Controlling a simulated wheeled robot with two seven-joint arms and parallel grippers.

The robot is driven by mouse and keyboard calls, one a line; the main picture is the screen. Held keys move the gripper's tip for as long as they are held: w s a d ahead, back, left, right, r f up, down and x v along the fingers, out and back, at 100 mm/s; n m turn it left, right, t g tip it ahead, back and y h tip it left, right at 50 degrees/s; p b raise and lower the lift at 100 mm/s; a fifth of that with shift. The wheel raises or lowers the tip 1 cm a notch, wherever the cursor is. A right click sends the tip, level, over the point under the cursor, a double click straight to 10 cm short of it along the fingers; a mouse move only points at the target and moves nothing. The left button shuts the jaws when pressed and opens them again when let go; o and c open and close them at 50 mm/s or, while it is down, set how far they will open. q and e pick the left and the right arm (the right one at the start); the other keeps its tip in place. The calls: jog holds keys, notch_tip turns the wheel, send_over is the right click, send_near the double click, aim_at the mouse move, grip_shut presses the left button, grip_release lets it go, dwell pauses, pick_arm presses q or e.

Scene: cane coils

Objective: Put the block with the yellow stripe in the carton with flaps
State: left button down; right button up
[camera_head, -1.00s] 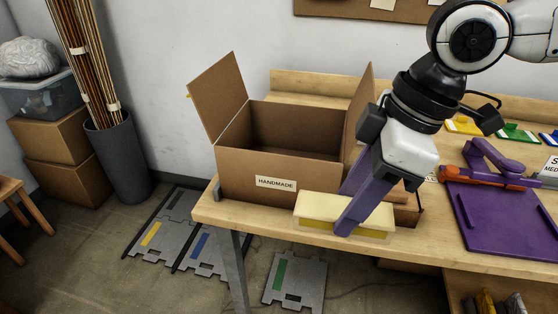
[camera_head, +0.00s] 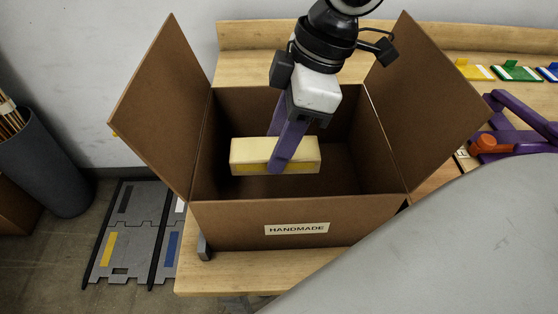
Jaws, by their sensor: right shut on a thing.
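My right gripper (camera_head: 281,165) comes from above with purple fingers shut on the block. One finger lies across the block's front face; the other is hidden behind it. How far the block is above the carton's floor is hard to tell. My left gripper is not in view.
A large grey surface (camera_head: 450,250) covers the lower right. A purple tool with an orange part (camera_head: 490,143) is right of the carton. Colored cards (camera_head: 516,71) lie at the back right. A dark bin (camera_head: 45,165) and grey floor mats (camera_head: 130,235) are at left.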

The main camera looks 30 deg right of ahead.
aim_at(302, 147)
notch_tip(302, 147, down, 5)
jog(key=shift+f+b, duration=0.1)
jog(key=shift+b, duration=0.35)
notch_tip(302, 147, down, 4)
jog(key=shift+f+b, duration=0.1)
jog(key=shift+b, duration=0.4)
jog(key=shift+w, duration=0.1)
jog(key=shift+f+b, duration=0.3)
jog(key=shift+f, duration=0.3)
jog(key=o, duration=1.1)
jog(key=shift+r, duration=0.1)
jog(key=shift+r, duration=0.3)
jog(key=p+v, duration=0.3)
jog(key=v, duration=0.8)
jog(key=shift+r+p, duration=0.1)
jog(key=shift+p, duration=0.25)
jog(key=shift+d+r, duration=0.15)
jog(key=shift+r, duration=0.5)
